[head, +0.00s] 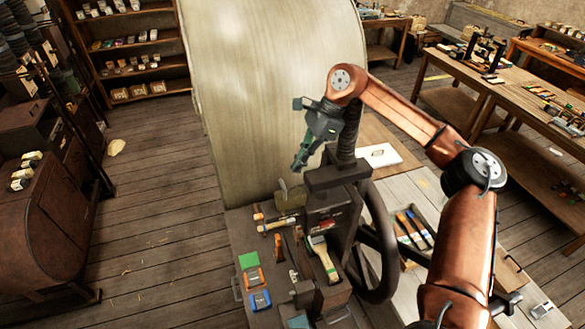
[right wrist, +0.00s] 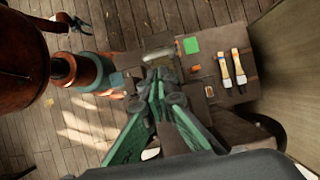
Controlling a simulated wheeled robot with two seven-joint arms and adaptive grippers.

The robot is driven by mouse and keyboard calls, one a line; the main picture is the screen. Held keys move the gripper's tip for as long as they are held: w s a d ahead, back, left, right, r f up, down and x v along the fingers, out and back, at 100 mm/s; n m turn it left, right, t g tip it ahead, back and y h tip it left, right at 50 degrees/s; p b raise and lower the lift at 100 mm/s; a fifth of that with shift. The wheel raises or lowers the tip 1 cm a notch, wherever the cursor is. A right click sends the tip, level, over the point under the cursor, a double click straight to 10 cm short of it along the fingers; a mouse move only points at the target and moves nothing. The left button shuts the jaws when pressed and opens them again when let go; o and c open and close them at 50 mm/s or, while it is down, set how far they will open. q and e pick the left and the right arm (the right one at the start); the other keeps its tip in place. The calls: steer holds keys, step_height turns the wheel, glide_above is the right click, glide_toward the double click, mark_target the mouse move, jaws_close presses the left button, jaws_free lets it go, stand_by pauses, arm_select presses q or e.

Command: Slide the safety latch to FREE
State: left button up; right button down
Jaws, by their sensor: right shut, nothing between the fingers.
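The dark press (head: 335,200) stands in the middle of the head view, with its round handwheel (head: 385,245) on its right side. My right gripper (head: 299,166) is shut and empty. It points down and hangs above and to the left of the press head, apart from it. In the right wrist view its green fingers (right wrist: 160,75) come together over the press area. I cannot pick out the safety latch or read a FREE mark for certain. A green square (head: 249,260) lies on the press base, and it also shows in the right wrist view (right wrist: 193,45). My left gripper is not seen.
Orange (head: 253,279) and blue (head: 260,301) pieces lie near the green square. A wide brush (head: 323,258) sits at the press front. A tray of brushes (head: 413,228) lies right of the wheel. A large pale curved panel (head: 275,90) rises behind the press.

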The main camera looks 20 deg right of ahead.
steer(key=p+v, duration=0.2)
steer(key=v, duration=0.2)
steer(key=shift+d+r, duration=0.2)
steer(key=shift+d, duration=0.05)
stand_by(0.3)
